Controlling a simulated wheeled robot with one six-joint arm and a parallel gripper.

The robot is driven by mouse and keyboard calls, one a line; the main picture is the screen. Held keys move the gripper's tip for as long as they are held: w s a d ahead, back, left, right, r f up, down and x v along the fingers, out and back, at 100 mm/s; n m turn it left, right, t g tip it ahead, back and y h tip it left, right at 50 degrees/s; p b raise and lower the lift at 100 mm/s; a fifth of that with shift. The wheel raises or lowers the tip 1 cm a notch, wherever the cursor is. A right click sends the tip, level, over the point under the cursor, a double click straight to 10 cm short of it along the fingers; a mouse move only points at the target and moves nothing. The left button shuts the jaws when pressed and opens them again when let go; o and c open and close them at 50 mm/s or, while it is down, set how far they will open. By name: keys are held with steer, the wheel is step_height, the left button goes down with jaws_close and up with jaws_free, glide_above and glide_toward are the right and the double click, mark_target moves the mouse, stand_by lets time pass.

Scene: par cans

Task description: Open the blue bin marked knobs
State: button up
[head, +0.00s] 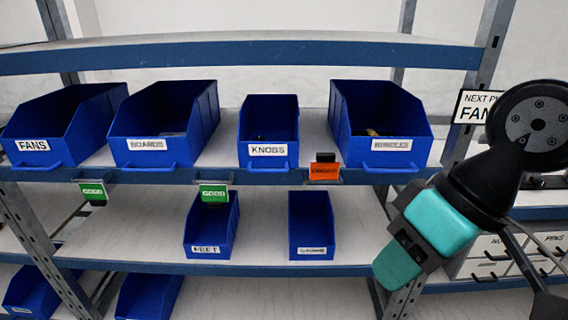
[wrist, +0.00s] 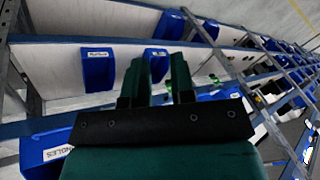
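The blue bin marked KNOBS (head: 268,130) stands on the upper bin shelf in the head view, third from the left, its white label and small front handle facing me. Its front is about level with those of its neighbours. My gripper (head: 400,262) hangs at the lower right of the head view, well apart from the bin. In the wrist view my gripper (wrist: 160,62) shows two dark green fingers with an empty gap between them. Several blue bins show past the fingers there; I cannot tell which is the knobs bin.
The boards bin (head: 164,120) is left of the knobs bin; another blue bin (head: 385,125) is right. An orange tag (head: 323,170) hangs on the shelf edge between them. Two smaller bins stand below. A rack upright (head: 487,60) and a sign (head: 474,107) are near my arm.

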steer(key=w+a+f+m+t+y+b, duration=0.2)
steer(key=w+a+f+m+b, duration=0.15)
steer(key=w, duration=0.25)
steer(key=w+a+f+m+t+y+b, duration=0.2)
steer(key=w+m+y, duration=0.15)
steer(key=w, duration=0.25)
steer(key=m+t+b, duration=0.4)
steer(key=m+t, duration=0.3)
steer(key=m, duration=0.3)
glide_toward(270, 172)
steer(key=p+x, duration=0.4)
steer(key=x, duration=0.7)
steer(key=shift+r, duration=0.1)
steer(key=shift+c, duration=0.2)
jaws_close()
